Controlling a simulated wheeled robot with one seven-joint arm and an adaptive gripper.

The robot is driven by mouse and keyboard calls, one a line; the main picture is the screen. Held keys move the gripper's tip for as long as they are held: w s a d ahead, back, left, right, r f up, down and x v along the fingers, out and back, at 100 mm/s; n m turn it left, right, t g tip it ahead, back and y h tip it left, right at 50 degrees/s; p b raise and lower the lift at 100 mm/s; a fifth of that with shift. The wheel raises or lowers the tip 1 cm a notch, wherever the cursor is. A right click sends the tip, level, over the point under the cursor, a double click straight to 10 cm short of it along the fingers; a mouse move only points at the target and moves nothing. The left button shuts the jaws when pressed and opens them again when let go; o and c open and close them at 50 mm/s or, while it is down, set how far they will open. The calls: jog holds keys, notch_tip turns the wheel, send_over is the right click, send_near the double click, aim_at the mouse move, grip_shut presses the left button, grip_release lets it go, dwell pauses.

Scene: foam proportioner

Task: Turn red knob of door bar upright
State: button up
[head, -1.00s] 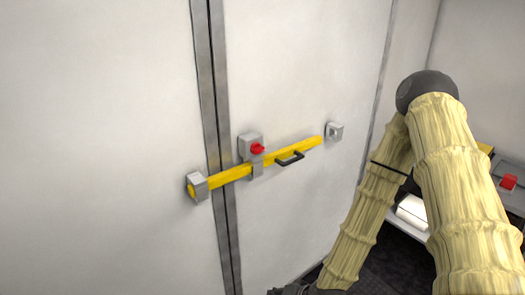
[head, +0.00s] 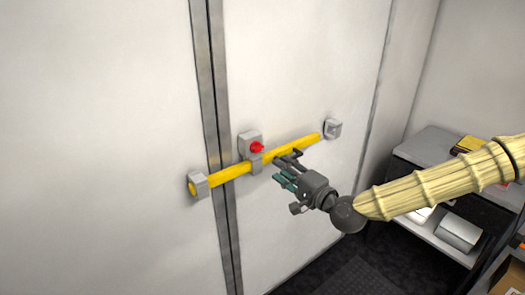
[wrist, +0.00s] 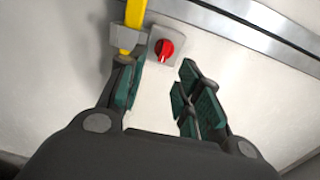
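The red knob (head: 257,147) sits on a grey box (head: 246,139) above the yellow door bar (head: 232,173). In the wrist view the red knob (wrist: 164,49) is ahead of the gap between my fingers, on its grey plate (wrist: 178,37). My gripper (head: 282,168) is open and empty, with green finger pads, just in front of the bar and below and right of the knob. It is apart from the knob. My gripper also shows in the wrist view (wrist: 157,90). The bar's black handle is mostly hidden behind my gripper.
The bar spans the metal door seam (head: 212,110), from a left bracket (head: 197,184) to a right bracket (head: 333,129). A grey shelf (head: 432,148) with paper rolls stands at the right. A cardboard box (head: 508,275) is at the lower right. The wall left of the seam is clear.

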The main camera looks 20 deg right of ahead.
aim_at(260, 150)
jog(key=shift+r+p+x, duration=0.15)
jog(key=shift+p+x, duration=0.35)
jog(key=shift+x, duration=1.3)
jog(key=shift+r+p+x, duration=0.15)
jog(key=shift+p+x, duration=0.4)
jog(key=shift+x, duration=1.25)
jog(key=shift+r+p+x, duration=0.15)
jog(key=shift+p+x, duration=0.35)
jog(key=shift+x, duration=1.3)
jog(key=shift+d, duration=0.1)
grip_shut()
